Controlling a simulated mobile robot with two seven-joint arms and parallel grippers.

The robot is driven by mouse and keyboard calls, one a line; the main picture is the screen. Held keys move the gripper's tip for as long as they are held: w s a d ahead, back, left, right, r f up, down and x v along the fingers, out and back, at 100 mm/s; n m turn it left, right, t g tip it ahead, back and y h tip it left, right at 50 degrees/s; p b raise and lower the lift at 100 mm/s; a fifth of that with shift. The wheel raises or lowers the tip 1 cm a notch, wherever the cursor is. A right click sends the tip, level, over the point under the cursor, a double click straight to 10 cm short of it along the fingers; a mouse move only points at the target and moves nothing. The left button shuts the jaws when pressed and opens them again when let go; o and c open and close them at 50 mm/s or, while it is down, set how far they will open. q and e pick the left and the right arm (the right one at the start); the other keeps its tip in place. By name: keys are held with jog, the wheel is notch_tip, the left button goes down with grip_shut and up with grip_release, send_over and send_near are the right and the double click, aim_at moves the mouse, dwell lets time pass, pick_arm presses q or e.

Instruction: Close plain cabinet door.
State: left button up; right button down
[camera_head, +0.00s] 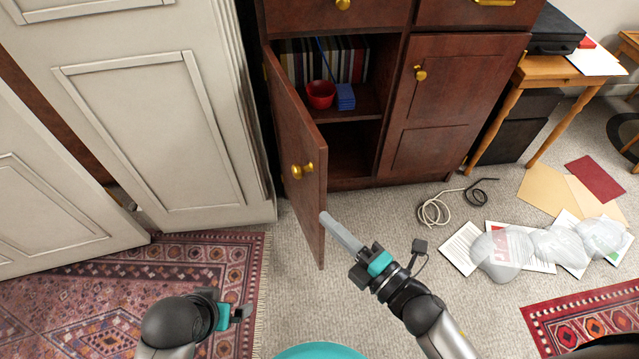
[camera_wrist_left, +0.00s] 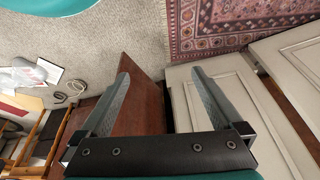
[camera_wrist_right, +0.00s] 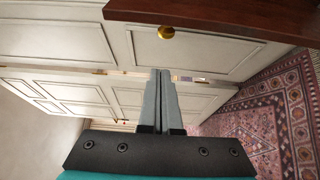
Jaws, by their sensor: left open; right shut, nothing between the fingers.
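The left door (camera_head: 300,148) of the dark red-brown cabinet (camera_head: 345,184) stands open, swung out toward me, with gold knobs (camera_head: 309,168) near its free edge. The door also shows in the left wrist view (camera_wrist_left: 140,108), and its edge and a knob show in the right wrist view (camera_wrist_right: 166,33). My right gripper (camera_head: 326,218) is shut and empty, its fingertips at the door's lower free edge; I cannot tell if they touch. My left gripper (camera_head: 245,312) is open and empty, low and left of the door, over the rug; its open fingers show in the left wrist view (camera_wrist_left: 160,90).
Inside the cabinet are books (camera_head: 345,60), a red cup (camera_head: 320,94) and a blue stack (camera_head: 345,96). The right cabinet door (camera_head: 440,110) is shut. A cable (camera_head: 435,209), papers and clear bags (camera_head: 502,250) lie on the carpet. White panel doors (camera_head: 150,110) stand at left.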

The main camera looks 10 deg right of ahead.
aim_at(302, 171)
jog(key=w+b, duration=0.1)
jog(key=w, duration=0.1)
jog(key=w+a, duration=0.1)
jog(key=w, duration=0.2)
jog(key=w+a+b, duration=0.1)
jog(key=w, duration=0.2)
jog(key=shift+a+b, duration=0.25)
jog(key=shift+b, duration=0.1)
pick_arm(q)
notch_tip(302, 171, up, 6)
jog(key=t, duration=0.1)
jog(key=shift+r, duration=0.2)
pick_arm(e)
jog(key=shift+w+d, duration=0.25)
jog(key=shift+d, duration=0.4)
jog(key=shift+d, duration=0.1)
